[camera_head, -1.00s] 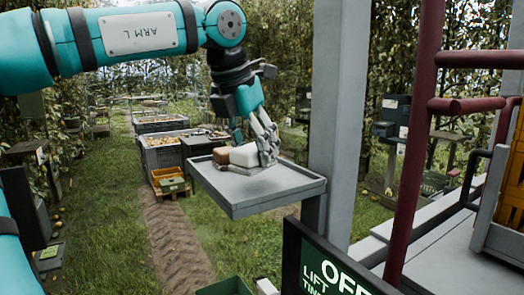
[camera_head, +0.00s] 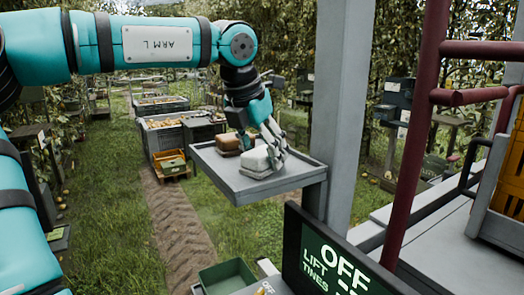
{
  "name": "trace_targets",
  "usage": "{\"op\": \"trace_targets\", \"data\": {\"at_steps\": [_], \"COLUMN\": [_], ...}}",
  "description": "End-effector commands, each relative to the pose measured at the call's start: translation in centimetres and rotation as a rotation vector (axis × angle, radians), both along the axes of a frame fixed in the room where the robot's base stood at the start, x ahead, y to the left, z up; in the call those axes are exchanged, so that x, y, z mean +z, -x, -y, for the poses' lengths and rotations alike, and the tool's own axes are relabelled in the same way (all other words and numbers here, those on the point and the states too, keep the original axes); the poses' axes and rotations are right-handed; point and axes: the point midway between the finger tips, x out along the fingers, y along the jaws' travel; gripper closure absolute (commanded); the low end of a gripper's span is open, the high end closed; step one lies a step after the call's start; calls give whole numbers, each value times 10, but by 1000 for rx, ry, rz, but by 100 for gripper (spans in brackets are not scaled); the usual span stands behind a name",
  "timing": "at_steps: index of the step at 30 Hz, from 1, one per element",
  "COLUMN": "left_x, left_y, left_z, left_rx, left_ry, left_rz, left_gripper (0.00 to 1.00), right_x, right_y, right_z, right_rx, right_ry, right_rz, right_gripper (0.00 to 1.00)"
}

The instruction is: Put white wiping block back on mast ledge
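The white wiping block (camera_head: 254,160), pale with a grey underside, is at the middle of the grey mast ledge (camera_head: 240,190), a shallow rimmed tray. My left gripper (camera_head: 262,144) comes down over it from above, with its fingers on either side, and appears shut on it. The fingers partly hide its right side. Whether the block rests on the tray or hangs just above it is hard to tell. My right gripper is not in view.
A grey post (camera_head: 340,110) stands right of the ledge. A dark screen reading OFF (camera_head: 330,265) and a green bin (camera_head: 227,277) are in front. Dark red rails (camera_head: 415,140) rise at the right. Crates of fruit (camera_head: 165,135) stand behind on the grass.

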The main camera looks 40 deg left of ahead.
Motion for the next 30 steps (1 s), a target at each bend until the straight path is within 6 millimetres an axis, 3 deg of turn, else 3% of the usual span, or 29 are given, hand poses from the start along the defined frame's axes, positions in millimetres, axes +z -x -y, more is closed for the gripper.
{"op": "trace_targets", "data": {"at_steps": [2, 14, 30], "left_x": [0, 9, 103], "left_y": [0, 2, 41], "left_z": [0, 0, 5], "left_rx": [0, 0, 1], "left_ry": [0, -1, -1], "left_rz": [-1, 1, 0], "left_gripper": [28, 28, 28], "right_x": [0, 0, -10], "right_y": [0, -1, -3], "right_z": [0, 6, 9], "right_rx": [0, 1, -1], "right_ry": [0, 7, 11], "right_rz": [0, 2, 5], "right_gripper": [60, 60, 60]}}
